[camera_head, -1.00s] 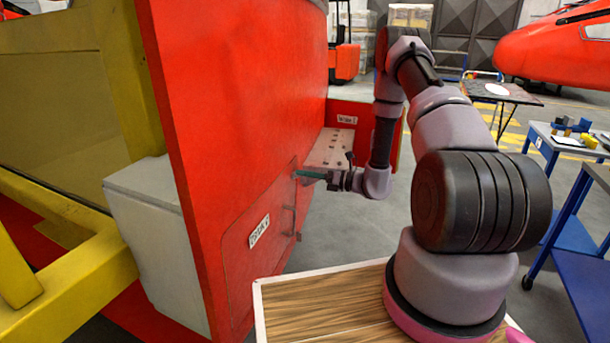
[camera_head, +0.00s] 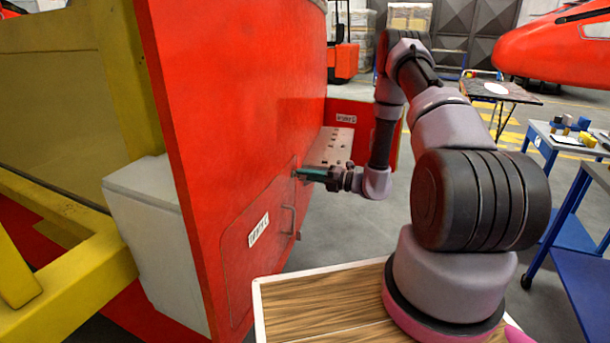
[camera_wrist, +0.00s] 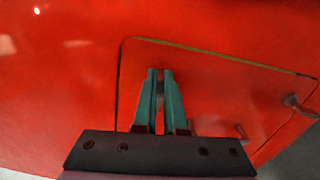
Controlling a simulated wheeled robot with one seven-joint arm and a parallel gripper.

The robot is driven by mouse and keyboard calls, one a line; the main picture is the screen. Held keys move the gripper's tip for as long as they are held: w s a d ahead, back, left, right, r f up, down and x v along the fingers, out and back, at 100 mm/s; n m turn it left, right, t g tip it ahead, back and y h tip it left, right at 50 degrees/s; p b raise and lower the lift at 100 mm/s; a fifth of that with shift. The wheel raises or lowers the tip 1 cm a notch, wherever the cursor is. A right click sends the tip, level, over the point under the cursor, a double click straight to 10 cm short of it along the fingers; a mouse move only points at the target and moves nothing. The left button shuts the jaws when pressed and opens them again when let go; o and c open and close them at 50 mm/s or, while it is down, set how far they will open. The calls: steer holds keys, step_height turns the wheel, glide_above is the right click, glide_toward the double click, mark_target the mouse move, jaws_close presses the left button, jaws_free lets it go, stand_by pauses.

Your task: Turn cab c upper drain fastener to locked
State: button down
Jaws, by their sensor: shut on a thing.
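The red cab side carries a drain door (camera_head: 262,265) with a thin outline and a white label (camera_head: 258,230). My gripper (camera_head: 296,173) reaches the door's upper edge from the right. In the wrist view, my gripper's teal fingers (camera_wrist: 160,73) are close together around a small grey upper fastener (camera_wrist: 160,88), inside the door outline. The fingers hide most of the fastener, so I cannot read its angle. Another fastener (camera_head: 298,236) shows at the door's lower right edge in the head view.
A grab handle (camera_head: 289,221) stands out from the door below my gripper. A perforated grey step (camera_head: 330,147) and a red panel with a label (camera_head: 346,118) lie just beyond it.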

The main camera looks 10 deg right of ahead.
steer(key=shift+m, duration=0.7)
steer(key=shift+f, duration=0.1)
steer(key=c, duration=1)
jaws_free()
steer(key=v, duration=1.1)
steer(key=shift+w, duration=0.1)
